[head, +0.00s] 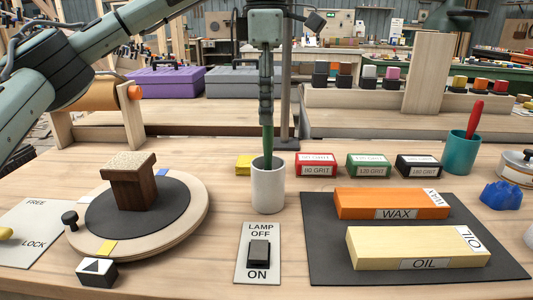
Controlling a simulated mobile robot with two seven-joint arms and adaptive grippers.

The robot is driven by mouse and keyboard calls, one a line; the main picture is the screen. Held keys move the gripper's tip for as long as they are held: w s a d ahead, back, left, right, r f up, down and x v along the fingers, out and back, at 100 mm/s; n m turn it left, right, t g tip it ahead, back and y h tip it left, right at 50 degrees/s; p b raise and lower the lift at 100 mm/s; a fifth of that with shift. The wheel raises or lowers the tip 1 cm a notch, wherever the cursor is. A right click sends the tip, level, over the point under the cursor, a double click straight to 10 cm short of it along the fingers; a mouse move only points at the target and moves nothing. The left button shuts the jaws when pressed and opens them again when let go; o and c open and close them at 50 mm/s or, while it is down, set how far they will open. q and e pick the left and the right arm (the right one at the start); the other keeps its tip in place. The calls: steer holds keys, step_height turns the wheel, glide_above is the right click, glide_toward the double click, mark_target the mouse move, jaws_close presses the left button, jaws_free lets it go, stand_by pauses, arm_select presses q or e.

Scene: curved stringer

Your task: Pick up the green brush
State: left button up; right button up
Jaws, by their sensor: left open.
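A green brush handle (267,141) stands nearly upright in a white cup (268,190) at the middle of the wooden bench. The brush's lower end is hidden inside the cup. My left gripper (266,118) points straight down above the cup, in line with the handle. It is open and seen edge-on, with its fingers around or just in front of the upper handle; I cannot tell which. The top of the handle is hidden by the gripper. My right gripper is not in view.
A round turntable (187,221) with a brown block brush (133,181) stands at left. A lamp switch (259,253) lies in front of the cup. Grit blocks (316,164) and a teal cup (461,154) are to the right, behind the orange wax block (391,203) and oil block (416,247).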

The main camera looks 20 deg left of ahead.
mark_target(268, 145)
arm_select(q)
steer(key=shift+a+f, duration=0.1)
steer(key=shift+f, duration=0.4)
steer(key=f, duration=0.4)
steer(key=s+f, duration=0.1)
steer(key=f, duration=0.1)
steer(key=shift+d+f+b, duration=0.35)
steer(key=shift+f+b, duration=0.05)
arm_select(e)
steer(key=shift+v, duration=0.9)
arm_select(q)
steer(key=shift+w, duration=0.1)
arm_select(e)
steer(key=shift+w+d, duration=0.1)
arm_select(q)
jaws_close()
